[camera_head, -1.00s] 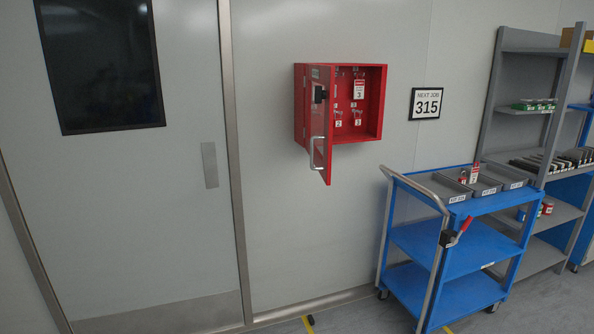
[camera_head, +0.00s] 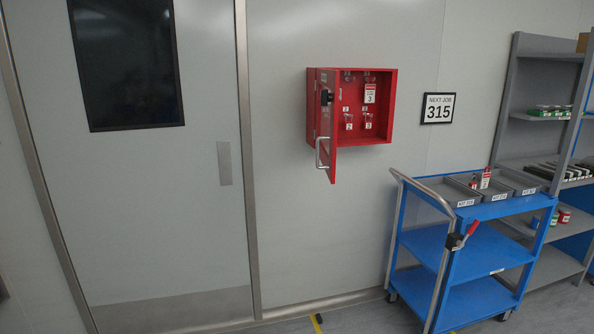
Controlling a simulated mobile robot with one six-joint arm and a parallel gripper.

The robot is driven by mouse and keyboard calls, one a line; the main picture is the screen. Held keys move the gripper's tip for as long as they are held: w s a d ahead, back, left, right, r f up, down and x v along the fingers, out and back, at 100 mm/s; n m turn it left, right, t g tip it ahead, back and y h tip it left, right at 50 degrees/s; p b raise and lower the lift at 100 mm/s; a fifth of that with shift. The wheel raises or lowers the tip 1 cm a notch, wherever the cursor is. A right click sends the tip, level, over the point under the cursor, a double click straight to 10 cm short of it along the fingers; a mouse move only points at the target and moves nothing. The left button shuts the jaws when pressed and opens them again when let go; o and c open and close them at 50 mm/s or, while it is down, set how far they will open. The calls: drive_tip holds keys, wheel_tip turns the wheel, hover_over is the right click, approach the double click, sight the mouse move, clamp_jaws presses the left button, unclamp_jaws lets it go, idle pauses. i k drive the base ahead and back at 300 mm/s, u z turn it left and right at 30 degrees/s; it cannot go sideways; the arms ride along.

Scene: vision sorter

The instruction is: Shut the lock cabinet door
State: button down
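The red lock cabinet (camera_head: 379,108) is fixed to the wall near the middle of the head view. Its door (camera_head: 325,110) is hinged on the left and stands open, swung out toward me. A bent metal handle (camera_head: 321,154) sits at the door's lower part, and a dark latch is higher up on it. Inside hang a tag marked 3 (camera_head: 370,93) and several small padlocks or tags on hooks. My gripper is not in view.
A blue cart (camera_head: 466,262) with grey trays and a red padlock on top stands right of and below the cabinet. Grey shelving (camera_head: 541,90) is at the far right. A grey door (camera_head: 150,200) is at left.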

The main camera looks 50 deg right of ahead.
sight(325, 78)
drive_tip(key=z, duration=0.7)
drive_tip(key=k, duration=0.1)
drive_tip(key=u, duration=1.7)
drive_tip(key=k, duration=1.3)
drive_tip(key=z, duration=0.45)
drive_tip(key=i, duration=1.6)
